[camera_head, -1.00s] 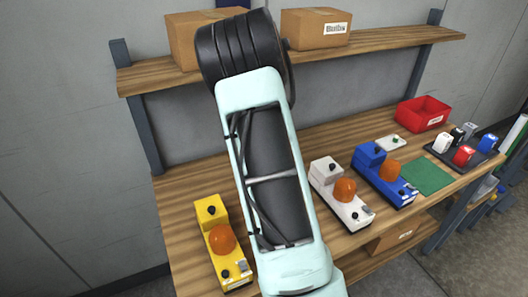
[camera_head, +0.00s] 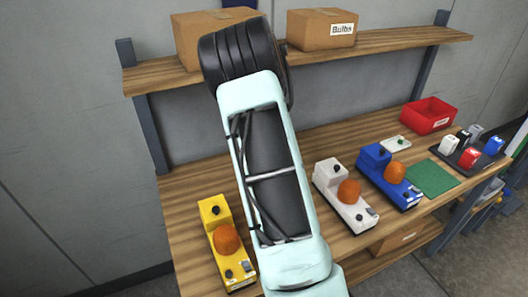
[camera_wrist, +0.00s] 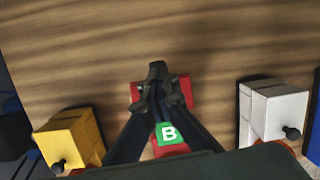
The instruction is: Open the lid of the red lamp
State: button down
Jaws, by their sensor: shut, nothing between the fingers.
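The red lamp (camera_wrist: 184,90) is in the lower middle of the wrist view, largely hidden behind my gripper. Red shows on both sides of the fingers and again lower down. My gripper (camera_wrist: 157,72) is shut and empty, with its fingertips over the far part of the red lamp. I cannot tell whether they touch it, nor make out the lid's position. A green square marked B (camera_wrist: 168,133) shows between the gripper's links. In the head view my arm covers the red lamp and the gripper.
A yellow lamp (camera_head: 210,212) stands left of my arm; a white lamp (camera_head: 329,175) and a blue lamp (camera_head: 373,158) stand right. Farther right are a green mat (camera_head: 431,177), a red bin (camera_head: 428,115) and a dark tray (camera_head: 470,165). A shelf (camera_head: 378,44) with boxes hangs behind.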

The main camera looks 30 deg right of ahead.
jog(key=v, duration=1.2)
dwell(0.4)
